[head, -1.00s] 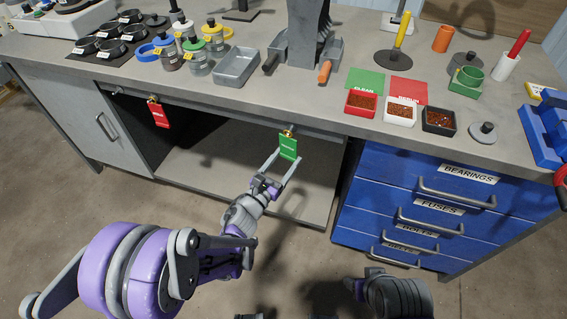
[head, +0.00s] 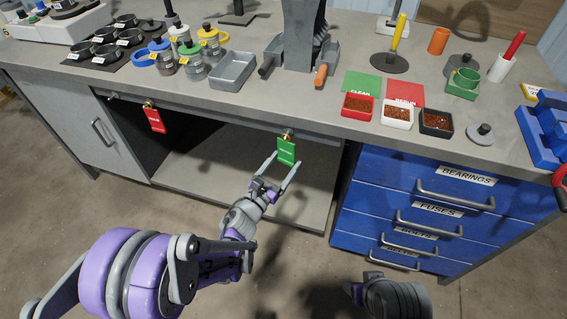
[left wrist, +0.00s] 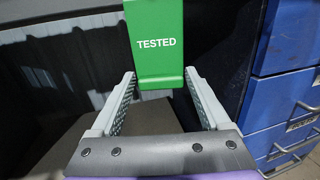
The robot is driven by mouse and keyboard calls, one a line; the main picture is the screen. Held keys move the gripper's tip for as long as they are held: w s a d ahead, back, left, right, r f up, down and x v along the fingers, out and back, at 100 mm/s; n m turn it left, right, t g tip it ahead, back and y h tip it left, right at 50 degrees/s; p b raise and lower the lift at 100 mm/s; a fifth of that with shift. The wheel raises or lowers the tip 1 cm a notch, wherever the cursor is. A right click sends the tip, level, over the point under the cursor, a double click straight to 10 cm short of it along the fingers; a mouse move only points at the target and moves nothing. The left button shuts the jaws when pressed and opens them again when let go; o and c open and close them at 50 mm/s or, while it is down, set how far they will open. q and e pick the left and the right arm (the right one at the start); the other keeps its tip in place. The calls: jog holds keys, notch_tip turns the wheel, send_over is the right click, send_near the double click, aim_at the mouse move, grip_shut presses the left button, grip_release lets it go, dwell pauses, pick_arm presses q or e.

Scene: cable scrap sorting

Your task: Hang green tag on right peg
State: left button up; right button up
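The green tag (head: 287,152) hangs from a brass-coloured peg (head: 288,134) on the front edge of the workbench, the right one of two pegs with tags. In the left wrist view the green tag (left wrist: 157,45) reads "TESTED". My left gripper (head: 287,163) is open just below and in front of the tag. In the left wrist view its fingers (left wrist: 160,75) are spread on either side of the tag's lower end, with gaps and no contact visible. My right arm shows at the bottom of the head view, but its fingers cannot be made out.
A red tag (head: 155,120) hangs on another peg to the left. The bench top (head: 200,97) carries jars, a grey tray (head: 233,70) and small bins. Blue drawers (head: 430,205) stand at the right. Below the green tag is an open bay with a shelf (head: 215,180).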

pick_arm(q)
jog(key=shift+o, duration=1.2)
